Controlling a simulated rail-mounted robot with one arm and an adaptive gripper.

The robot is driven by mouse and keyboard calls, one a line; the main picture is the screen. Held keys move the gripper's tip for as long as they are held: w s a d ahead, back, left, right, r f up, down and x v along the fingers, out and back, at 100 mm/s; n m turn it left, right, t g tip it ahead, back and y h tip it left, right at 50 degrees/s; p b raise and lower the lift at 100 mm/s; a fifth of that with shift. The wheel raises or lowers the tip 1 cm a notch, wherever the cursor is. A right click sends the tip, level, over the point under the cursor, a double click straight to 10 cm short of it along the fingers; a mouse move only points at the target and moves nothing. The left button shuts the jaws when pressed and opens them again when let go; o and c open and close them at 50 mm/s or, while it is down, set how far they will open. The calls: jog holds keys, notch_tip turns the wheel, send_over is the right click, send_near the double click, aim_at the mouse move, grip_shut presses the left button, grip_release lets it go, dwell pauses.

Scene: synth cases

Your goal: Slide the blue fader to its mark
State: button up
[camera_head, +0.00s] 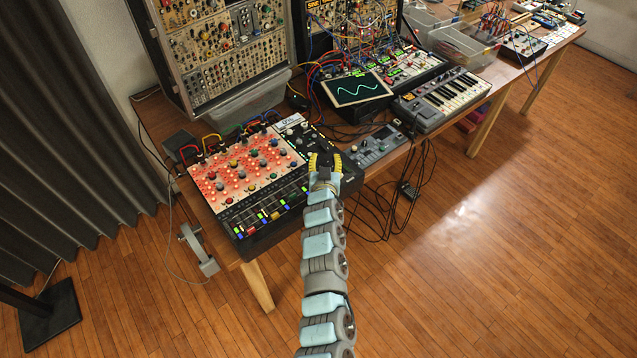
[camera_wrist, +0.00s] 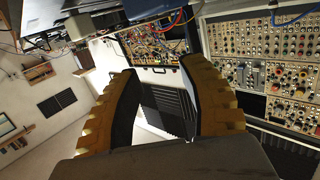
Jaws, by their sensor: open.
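The mixer (camera_head: 255,172) with a red-and-white panel lies at the left end of the table in the head view. A row of small coloured fader caps runs along its dark front strip. A small blue cap, seemingly the blue fader (camera_head: 283,202), is in this row; its mark is too small to make out. My gripper (camera_head: 325,160), with yellow fingers, is over the mixer's right end, right of the faders. The wrist view shows my gripper (camera_wrist: 160,72) open and empty, with no fader in sight.
A grey desktop device (camera_head: 377,148) and a small keyboard (camera_head: 442,100) are right of the mixer. A screen with a green wave (camera_head: 357,89) and a tall modular rack (camera_head: 216,48) stand behind. Cables hang off the table's front edge. Open floor lies in front.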

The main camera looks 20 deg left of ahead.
notch_tip(320, 180, up, 7)
jog(key=w+a+m+g+h+p, duration=0.1)
jog(key=a+m+g+h+p, duration=0.1)
jog(key=m+g+h+p, duration=0.25)
jog(key=s+a+r+m+g+h+p, duration=0.1)
jog(key=s+r+m+g+h, duration=0.15)
jog(key=s, duration=0.45)
jog(key=s+r+m+g+h, duration=0.1)
jog(key=s+m+g, duration=0.25)
jog(key=s, duration=0.25)
jog(key=shift+g, duration=0.45)
jog(key=b+x, duration=0.2)
jog(key=x, duration=1.5)
jog(key=shift+a, duration=0.15)
